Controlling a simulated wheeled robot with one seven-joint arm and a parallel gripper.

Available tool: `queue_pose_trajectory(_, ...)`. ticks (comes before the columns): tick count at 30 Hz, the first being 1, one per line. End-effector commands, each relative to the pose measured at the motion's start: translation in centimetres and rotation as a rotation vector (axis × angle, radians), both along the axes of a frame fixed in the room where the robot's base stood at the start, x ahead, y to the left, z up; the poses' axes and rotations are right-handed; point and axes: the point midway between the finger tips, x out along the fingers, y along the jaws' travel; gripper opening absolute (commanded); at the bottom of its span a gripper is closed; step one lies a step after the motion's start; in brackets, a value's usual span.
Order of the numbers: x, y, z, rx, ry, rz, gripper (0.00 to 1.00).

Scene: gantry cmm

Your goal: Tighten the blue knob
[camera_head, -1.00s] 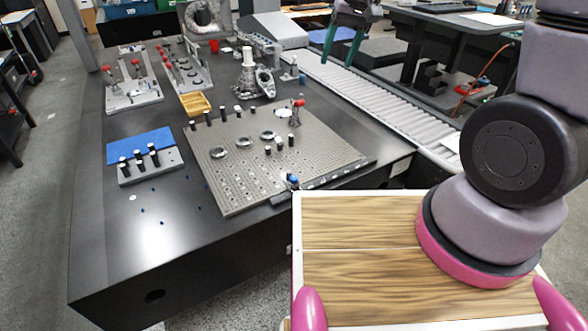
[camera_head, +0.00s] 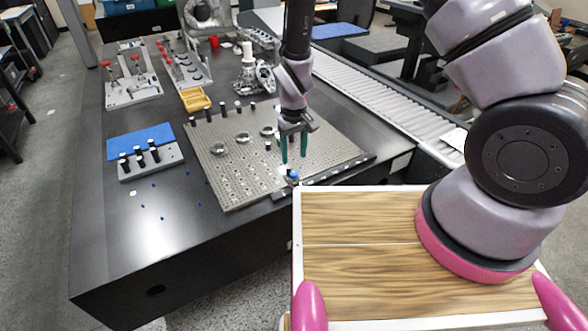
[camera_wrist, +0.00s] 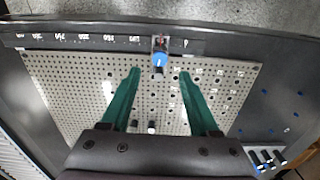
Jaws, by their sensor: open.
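The blue knob (camera_head: 293,175) sits on a small mount at the near edge of the perforated plate (camera_head: 240,185). In the wrist view the blue knob (camera_wrist: 160,60) lies just beyond the fingertips, roughly midway between them. My gripper (camera_head: 294,157) hangs above the plate's near right part, with its green fingers pointing down. It is open and empty, and its fingers are apart from the knob. In the wrist view the gripper (camera_wrist: 158,72) shows both green fingers spread wide.
A wood-topped cart surface (camera_head: 360,215) is close in front of the table. Black-topped pegs and metal rings stand on the plate. A yellow tray (camera_head: 195,99), a blue mat (camera_head: 140,140) and a peg block (camera_head: 150,163) are to the left. A roller conveyor (camera_head: 385,100) runs along the right.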

Motion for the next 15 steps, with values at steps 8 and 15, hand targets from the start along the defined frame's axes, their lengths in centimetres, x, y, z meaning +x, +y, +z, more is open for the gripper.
queue_pose_trajectory(8, 0.0, -0.1, -4.9, -0.001, 0.002, -0.001, 0.62)
queue_pose_trajectory(15, 0.0, 0.0, -6.5, 0.000, 0.000, 0.000, 0.62)
